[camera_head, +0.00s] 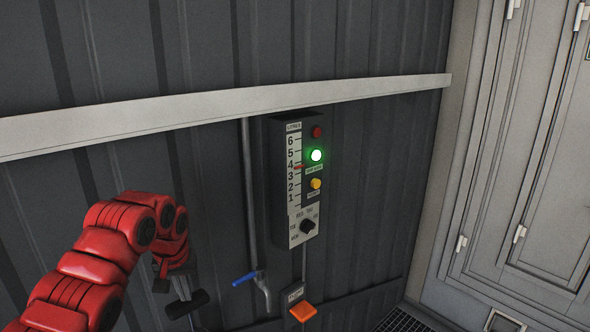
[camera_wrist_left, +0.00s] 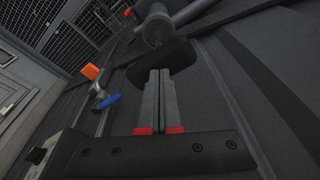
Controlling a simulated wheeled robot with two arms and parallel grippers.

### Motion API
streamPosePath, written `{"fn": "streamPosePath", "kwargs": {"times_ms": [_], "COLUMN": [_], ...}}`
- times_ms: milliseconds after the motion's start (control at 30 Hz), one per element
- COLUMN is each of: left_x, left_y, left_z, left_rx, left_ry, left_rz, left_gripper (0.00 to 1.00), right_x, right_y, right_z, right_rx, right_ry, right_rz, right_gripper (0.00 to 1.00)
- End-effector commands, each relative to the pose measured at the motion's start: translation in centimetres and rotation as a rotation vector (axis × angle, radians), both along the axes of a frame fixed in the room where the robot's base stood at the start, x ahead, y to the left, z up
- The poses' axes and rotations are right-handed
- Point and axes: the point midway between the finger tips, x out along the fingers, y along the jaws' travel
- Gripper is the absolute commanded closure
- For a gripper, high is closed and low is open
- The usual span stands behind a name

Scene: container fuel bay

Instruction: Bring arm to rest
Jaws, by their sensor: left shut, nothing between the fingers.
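My left arm comes in from the lower left in the head view, red and bent downward. My left gripper (camera_head: 183,291) points down near the wall, left of the blue-handled tap. In the left wrist view its grey fingers (camera_wrist_left: 160,78) lie together, shut and empty. A dark block (camera_wrist_left: 168,62) shows just beyond the fingertips, with a grey cylinder (camera_wrist_left: 158,25) past it; I cannot tell whether the fingers touch the block. The dark block also shows below the gripper in the head view (camera_head: 187,305). My right gripper is not in view.
A gauge panel (camera_head: 294,180) on the ribbed wall has a lit green lamp (camera_head: 316,155), red and yellow buttons and a black knob (camera_head: 307,226). A pale rail (camera_head: 230,108) crosses above. Grey doors (camera_head: 530,150) stand right.

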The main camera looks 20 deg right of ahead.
Motion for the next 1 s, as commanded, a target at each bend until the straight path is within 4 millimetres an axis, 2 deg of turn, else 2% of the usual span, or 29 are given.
{"fn": "streamPosePath", "kwargs": {"times_ms": [200, 400, 1000], "left_x": [-0.1, 0.0, 0.0], "left_y": [0.0, -0.1, 0.0], "left_z": [3.2, 5.1, 5.2], "left_rx": [0.0, -0.001, 0.0], "left_ry": [0.002, 0.0, -0.001], "left_rz": [0.0, -0.001, 0.0], "left_gripper": [1.0, 1.0, 1.0], "right_x": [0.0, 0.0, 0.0], "right_y": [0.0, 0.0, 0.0], "right_z": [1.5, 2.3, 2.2], "right_rx": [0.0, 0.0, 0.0], "right_ry": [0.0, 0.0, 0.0], "right_rz": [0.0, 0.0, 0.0], "right_gripper": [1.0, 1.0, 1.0]}}
